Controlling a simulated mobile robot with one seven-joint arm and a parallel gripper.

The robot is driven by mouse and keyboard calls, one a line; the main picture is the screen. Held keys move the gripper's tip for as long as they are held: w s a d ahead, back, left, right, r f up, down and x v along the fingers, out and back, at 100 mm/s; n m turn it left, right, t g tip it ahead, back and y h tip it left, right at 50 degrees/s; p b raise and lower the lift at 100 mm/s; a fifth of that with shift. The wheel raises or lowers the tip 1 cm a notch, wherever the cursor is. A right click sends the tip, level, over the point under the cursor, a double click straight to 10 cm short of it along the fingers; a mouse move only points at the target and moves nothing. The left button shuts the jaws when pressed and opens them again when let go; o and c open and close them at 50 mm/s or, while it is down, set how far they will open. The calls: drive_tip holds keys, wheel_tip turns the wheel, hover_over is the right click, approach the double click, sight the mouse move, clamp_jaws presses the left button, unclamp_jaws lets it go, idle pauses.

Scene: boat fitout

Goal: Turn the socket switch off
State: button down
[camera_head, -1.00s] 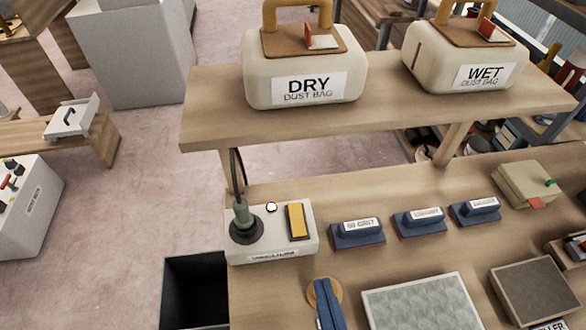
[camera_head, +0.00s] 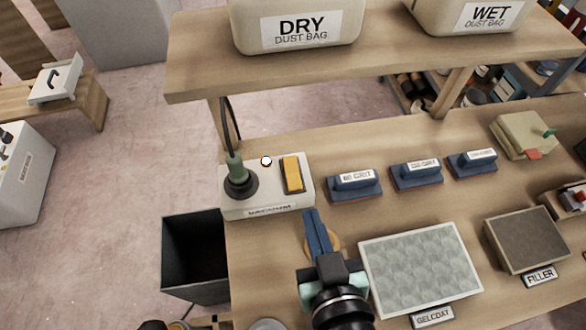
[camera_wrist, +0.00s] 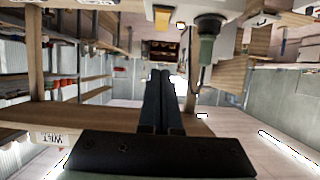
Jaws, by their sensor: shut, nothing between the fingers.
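The vacuum socket box (camera_head: 262,205) is white and stands on the workbench at its left end. A yellow rocker switch (camera_head: 292,174) is on its top right, with a small pale round light (camera_head: 266,161) beside it. A green plug (camera_head: 235,165) with a black cord stands upright in the round black socket at the box's left. My gripper (camera_head: 315,215) has blue fingers, shut and empty, near the box's front right corner, pointing toward it. The wrist view also shows the yellow switch (camera_wrist: 162,18) beyond the fingertips, and the green plug (camera_wrist: 206,50). I cannot tell whether the fingertips touch the box.
Several blue sanding blocks (camera_head: 355,185) stand right of the box. A gelcoat tray (camera_head: 420,265) and a filler box (camera_head: 525,240) lie nearer. A shelf (camera_head: 370,75) with dry and wet dust bags overhangs behind. A black bin (camera_head: 195,260) stands left of the bench.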

drive_tip(key=p, duration=0.3)
approach(290, 161)
drive_tip(key=w, duration=0.1)
drive_tip(key=w+r, duration=0.2)
drive_tip(key=w, duration=0.1)
drive_tip(key=shift+w+a+r, duration=0.1)
drive_tip(key=shift+a+r, duration=0.15)
drive_tip(key=shift+a, duration=0.1)
drive_tip(key=f, duration=0.1)
drive_tip(key=w+f, duration=0.1)
drive_tip(key=f, duration=0.1)
drive_tip(key=shift+w+a, duration=0.15)
drive_tip(key=shift+w, duration=0.15)
drive_tip(key=shift+w+f, duration=0.25)
drive_tip(key=shift+f, duration=0.35)
drive_tip(key=shift+a+r, duration=0.1)
drive_tip(key=shift+w+r+g+p, duration=0.1)
drive_tip(key=shift+w+g+p, duration=0.3)
drive_tip(key=shift+p, duration=0.8)
drive_tip(key=shift+s+f, duration=0.1)
drive_tip(key=shift+f, duration=0.4)
drive_tip(key=shift+s, duration=0.1)
